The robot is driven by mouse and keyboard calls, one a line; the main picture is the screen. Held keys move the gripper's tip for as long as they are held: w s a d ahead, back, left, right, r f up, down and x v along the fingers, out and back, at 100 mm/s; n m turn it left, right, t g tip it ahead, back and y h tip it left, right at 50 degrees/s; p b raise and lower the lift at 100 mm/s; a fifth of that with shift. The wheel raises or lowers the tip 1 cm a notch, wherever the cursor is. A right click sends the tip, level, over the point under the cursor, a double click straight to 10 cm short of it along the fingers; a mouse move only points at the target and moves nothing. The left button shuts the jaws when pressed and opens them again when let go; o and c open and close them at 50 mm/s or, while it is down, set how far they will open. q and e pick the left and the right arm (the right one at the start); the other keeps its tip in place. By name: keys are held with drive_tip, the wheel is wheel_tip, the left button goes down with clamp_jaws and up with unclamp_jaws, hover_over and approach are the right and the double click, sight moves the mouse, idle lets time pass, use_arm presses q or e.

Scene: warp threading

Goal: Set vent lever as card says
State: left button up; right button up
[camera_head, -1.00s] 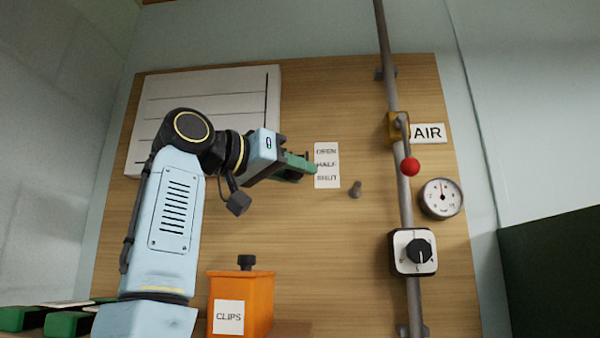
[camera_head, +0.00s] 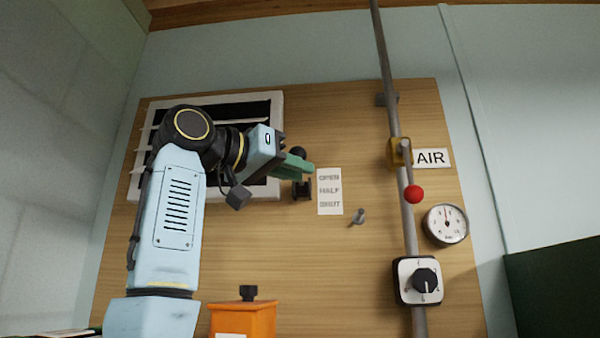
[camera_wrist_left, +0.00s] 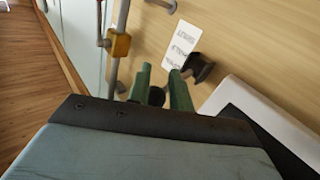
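The vent lever is a dark handle with a round black knob (camera_head: 298,153) above a black pivot (camera_head: 301,190). My left gripper (camera_head: 303,166) has its green fingers at the lever just below the knob. In the left wrist view the fingers (camera_wrist_left: 161,82) stand a small gap apart, with the dark knob (camera_wrist_left: 156,96) filling it; they look closed on the lever. The white card (camera_head: 329,191) right of the lever reads OPEN, HALF, SHUT from top down. The vent (camera_head: 276,108) has dark gaps between its white slats. My right gripper is not in view.
A grey peg (camera_head: 358,216) sticks out beside the card. To the right are a pipe with a red-knobbed valve (camera_head: 413,194), an AIR sign (camera_head: 431,158), a gauge (camera_head: 446,224) and a black dial (camera_head: 426,281). An orange box (camera_head: 243,320) stands below.

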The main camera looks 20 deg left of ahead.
use_arm(q)
drive_tip(key=o, duration=0.6)
drive_tip(key=shift+w+d+f, duration=0.15)
drive_tip(key=shift+d, duration=0.1)
drive_tip(key=shift+a, duration=0.1)
drive_tip(key=b+v, duration=0.4)
drive_tip(key=v, duration=0.9)
drive_tip(key=shift+b, duration=0.35)
drive_tip(key=shift+c, duration=0.3)
